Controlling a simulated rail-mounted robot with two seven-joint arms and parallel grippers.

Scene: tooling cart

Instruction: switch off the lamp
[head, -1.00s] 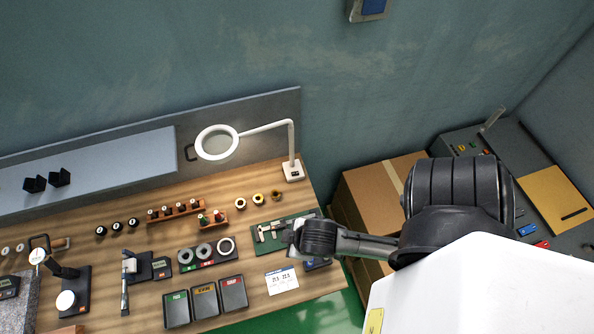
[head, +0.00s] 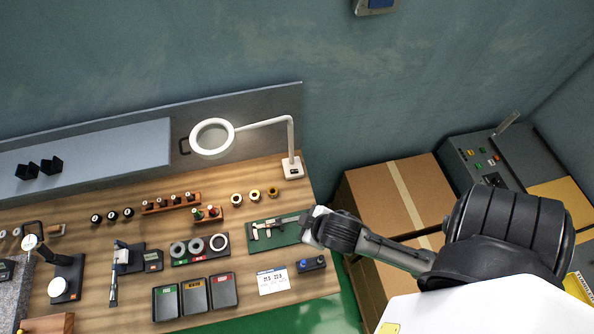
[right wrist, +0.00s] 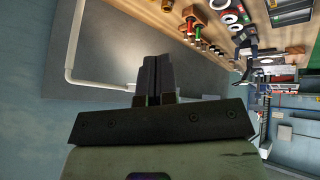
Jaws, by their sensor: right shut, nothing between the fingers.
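The lamp (head: 291,140) is a white ring magnifier on a bent arm, standing at the back right corner of the wooden bench. Its ring head (head: 212,138) hangs over the back of the bench. A small dark mark, maybe the switch, shows on its white base (head: 292,168). My right gripper (head: 306,225) is above the bench's right edge, beside the green caliper tray and in front of the lamp base, apart from it. In the right wrist view its fingers (right wrist: 156,62) are shut and empty, with the lamp's white arm (right wrist: 72,45) beyond. My left gripper is not seen.
A green tray (head: 262,238) with a caliper lies just left of my right gripper. Gold rings (head: 254,196) and a wooden plug rack (head: 208,216) stand left of the lamp base. A blue-black box (head: 311,264) is near the front edge. Cardboard boxes (head: 380,200) stand right of the bench.

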